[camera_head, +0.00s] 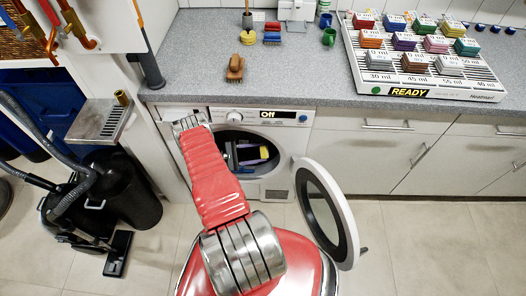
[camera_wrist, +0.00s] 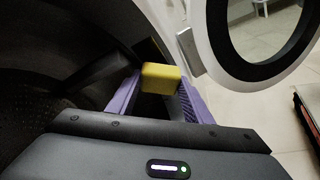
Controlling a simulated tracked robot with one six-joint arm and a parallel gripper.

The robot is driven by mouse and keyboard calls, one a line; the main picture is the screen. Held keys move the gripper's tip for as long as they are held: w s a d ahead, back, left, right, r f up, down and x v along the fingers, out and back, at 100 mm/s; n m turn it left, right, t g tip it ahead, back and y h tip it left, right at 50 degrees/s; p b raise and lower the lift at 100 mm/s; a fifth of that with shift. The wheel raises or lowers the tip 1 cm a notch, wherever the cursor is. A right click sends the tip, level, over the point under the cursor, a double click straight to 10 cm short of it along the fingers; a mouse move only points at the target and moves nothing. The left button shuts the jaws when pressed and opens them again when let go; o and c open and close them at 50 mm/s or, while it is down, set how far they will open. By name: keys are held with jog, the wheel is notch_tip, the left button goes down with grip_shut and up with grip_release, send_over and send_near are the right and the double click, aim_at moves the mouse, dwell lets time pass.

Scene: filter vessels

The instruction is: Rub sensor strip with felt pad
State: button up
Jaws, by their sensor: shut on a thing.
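My gripper (camera_head: 252,154) is inside the opening of the front-loading machine (camera_head: 285,143). Its purple fingers (camera_wrist: 122,97) are shut on a yellow block (camera_wrist: 162,77), which looks like the felt pad. The pad sits between the fingertips near the drum's mouth, with dark drum wall to its left. I cannot make out a sensor strip for certain. A dark raised bar (camera_wrist: 92,72) runs along the drum wall left of the pad, apart from it in the picture.
The machine's round door (camera_head: 346,225) stands open on the right, close to my arm. The display reads "Off". The counter (camera_head: 195,60) above holds brushes and a rack (camera_head: 372,75) of coloured blocks marked "READY". A vacuum cleaner (camera_head: 125,200) stands at left. Floor at right is clear.

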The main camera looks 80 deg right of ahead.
jog(key=shift+w+a+f, duration=0.1)
jog(key=shift+w, duration=0.4)
jog(key=w, duration=0.2)
jog(key=shift+w+a+f, duration=0.3)
jog(key=shift+w+f, duration=0.1)
dwell(0.4)
